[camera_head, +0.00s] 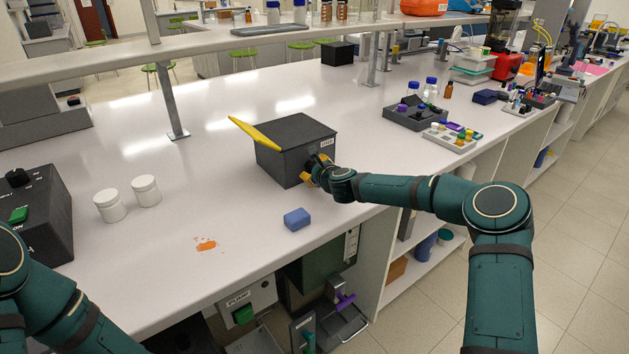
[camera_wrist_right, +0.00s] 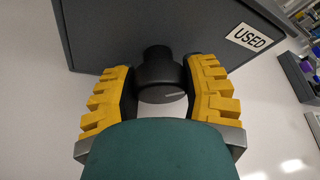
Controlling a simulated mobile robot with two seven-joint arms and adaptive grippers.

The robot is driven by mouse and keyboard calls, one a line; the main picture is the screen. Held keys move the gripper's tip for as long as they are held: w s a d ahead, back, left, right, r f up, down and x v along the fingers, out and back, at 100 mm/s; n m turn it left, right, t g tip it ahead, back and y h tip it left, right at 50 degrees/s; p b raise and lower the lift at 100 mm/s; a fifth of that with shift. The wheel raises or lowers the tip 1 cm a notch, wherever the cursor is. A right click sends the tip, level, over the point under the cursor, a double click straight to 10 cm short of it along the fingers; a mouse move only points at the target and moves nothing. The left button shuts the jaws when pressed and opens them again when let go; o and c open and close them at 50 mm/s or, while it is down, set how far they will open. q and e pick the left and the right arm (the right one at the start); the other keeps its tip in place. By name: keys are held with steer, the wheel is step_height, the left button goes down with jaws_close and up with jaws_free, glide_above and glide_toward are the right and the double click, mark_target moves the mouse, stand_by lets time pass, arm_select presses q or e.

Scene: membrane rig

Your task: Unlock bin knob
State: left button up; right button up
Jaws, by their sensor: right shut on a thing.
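The bin (camera_head: 296,133) is a dark grey box with a white label reading USED, standing on the white bench. A yellow flap (camera_head: 254,132) sticks out at its upper left. The black round knob (camera_wrist_right: 162,72) is on the bin's face in the right wrist view. My right gripper (camera_head: 312,173) is at the bin's front face. Its yellow-padded fingers (camera_wrist_right: 160,85) are on both sides of the knob and shut on it. The knob is mostly hidden by the gripper in the head view. My left arm shows at the lower left, but its gripper is out of view.
A blue block (camera_head: 297,219) lies in front of the bin, near the bench edge. Two white jars (camera_head: 128,198) and a black box with a green button (camera_head: 34,215) stand at the left. Trays with bottles (camera_head: 416,113) stand at the right.

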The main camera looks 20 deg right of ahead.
steer(key=shift+n+t+h+b, duration=0.5)
steer(key=shift+n+b, duration=0.1)
steer(key=shift+n, duration=0.5)
steer(key=n+t+h, duration=0.1)
steer(key=n+t, duration=0.1)
steer(key=n, duration=0.2)
steer(key=shift+n, duration=0.4)
steer(key=o, duration=1.2)
steer(key=shift+s, duration=0.15)
steer(key=shift+s, duration=0.25)
steer(key=shift+s+a+r, duration=0.1)
steer(key=shift+s+r, duration=0.1)
steer(key=shift+s, duration=1.6)
steer(key=shift+s+a+r, duration=0.1)
steer(key=shift+s+r, duration=0.1)
steer(key=shift+s, duration=1.6)
